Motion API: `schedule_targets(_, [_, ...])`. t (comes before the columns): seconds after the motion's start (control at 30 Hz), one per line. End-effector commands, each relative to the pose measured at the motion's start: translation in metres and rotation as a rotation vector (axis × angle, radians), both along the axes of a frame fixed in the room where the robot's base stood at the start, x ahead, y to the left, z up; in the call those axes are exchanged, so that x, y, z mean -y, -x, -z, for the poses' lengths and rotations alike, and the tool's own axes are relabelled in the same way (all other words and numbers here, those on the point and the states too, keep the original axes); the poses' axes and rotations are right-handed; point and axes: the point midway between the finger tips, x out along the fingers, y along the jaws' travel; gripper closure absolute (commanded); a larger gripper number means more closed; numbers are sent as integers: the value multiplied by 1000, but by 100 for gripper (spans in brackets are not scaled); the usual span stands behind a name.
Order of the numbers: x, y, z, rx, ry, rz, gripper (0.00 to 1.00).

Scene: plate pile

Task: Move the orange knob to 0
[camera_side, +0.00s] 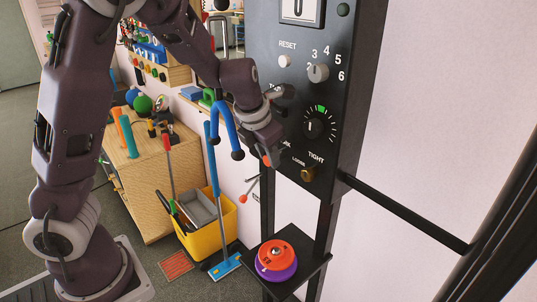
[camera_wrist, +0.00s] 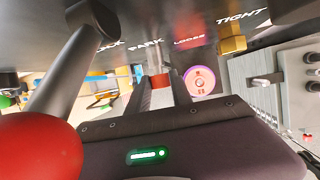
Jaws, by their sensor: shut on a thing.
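The black panel (camera_side: 270,45) fills the upper right of the side view and has several controls. My gripper (camera_side: 268,158) points down in front of its lower left part. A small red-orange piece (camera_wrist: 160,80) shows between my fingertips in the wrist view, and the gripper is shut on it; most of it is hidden. An orange disc (camera_side: 275,254) lies on a purple disc (camera_side: 276,274) on the small black shelf (camera_side: 316,258) below. The orange disc carries marks too small to read and has a metal centre. The discs also show beyond my fingers in the wrist view (camera_wrist: 199,80).
A grey rod with a red ball (camera_wrist: 40,145) passes close by on the left in the wrist view. A brass knob (camera_side: 307,174), a round dial (camera_side: 314,127) and a numbered selector (camera_side: 318,73) stick out of the panel. A yellow bin (camera_side: 212,240) stands on the floor.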

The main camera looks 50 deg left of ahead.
Motion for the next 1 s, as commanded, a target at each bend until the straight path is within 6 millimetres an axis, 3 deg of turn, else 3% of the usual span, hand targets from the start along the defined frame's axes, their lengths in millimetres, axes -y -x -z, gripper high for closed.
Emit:
schedule_targets(0.63, [1, -1, -1, 3, 1, 1, 100])
schedule_targets(0.83, [1, 21, -2, 5, 3, 1, 100])
schedule_targets(1.0, [1, 26, -1, 2, 2, 1, 100])
